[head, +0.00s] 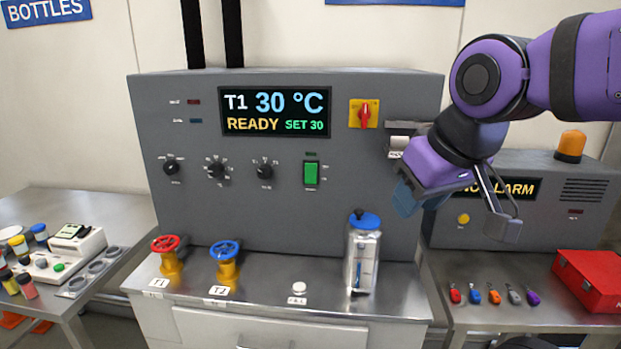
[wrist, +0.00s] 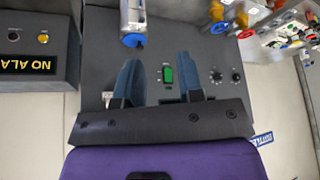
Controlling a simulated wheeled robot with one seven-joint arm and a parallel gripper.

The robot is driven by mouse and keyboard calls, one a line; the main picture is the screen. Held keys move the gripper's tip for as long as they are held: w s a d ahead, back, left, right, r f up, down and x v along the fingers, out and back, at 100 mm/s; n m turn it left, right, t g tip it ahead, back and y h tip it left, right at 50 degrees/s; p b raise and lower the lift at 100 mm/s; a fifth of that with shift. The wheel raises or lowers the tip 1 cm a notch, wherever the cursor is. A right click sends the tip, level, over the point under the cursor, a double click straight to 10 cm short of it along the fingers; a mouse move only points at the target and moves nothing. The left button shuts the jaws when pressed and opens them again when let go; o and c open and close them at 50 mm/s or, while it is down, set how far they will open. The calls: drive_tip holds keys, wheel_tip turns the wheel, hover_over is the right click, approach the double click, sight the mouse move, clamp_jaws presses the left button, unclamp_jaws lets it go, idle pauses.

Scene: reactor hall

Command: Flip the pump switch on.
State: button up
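The green rocker switch (head: 311,173), the likely pump switch, sits on the grey control panel (head: 340,215), right of the dark knobs. Its label is too small to read, and I cannot tell its position. A small dark indicator shows above it. My gripper (head: 408,198) is to the right of the switch and apart from it, in front of the panel's right side. In the wrist view, which is upside down, my gripper (wrist: 158,62) has its two blue fingers spread with nothing between them. The green switch (wrist: 167,75) appears beyond the gap.
An alarm box (head: 535,210) stands at right.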

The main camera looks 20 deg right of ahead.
drive_tip(key=w, duration=0.1)
drive_tip(key=w+a, duration=0.1)
drive_tip(key=w+n, duration=0.1)
drive_tip(key=shift+a+f+t+y, duration=0.15)
drive_tip(key=shift+a+t+y, duration=0.15)
drive_tip(key=shift+t+y, duration=0.1)
clamp_jaws()
drive_tip(key=w+a+f+n+t+y, duration=0.1)
drive_tip(key=w+a+n+t, duration=0.15)
drive_tip(key=w, duration=0.55)
drive_tip(key=w+a+f+n+t, duration=0.2)
drive_tip(key=w+a+n, duration=0.15)
drive_tip(key=w, duration=0.45)
drive_tip(key=w+f+n+t+h, duration=0.3)
drive_tip(key=w+f+n+h, duration=0.1)
drive_tip(key=f+h, duration=0.4)
drive_tip(key=shift+w+d+n+t+h, duration=0.4)
drive_tip(key=shift+w+h, duration=0.4)
drive_tip(key=shift+h, duration=0.2)
drive_tip(key=shift+f, duration=0.1)
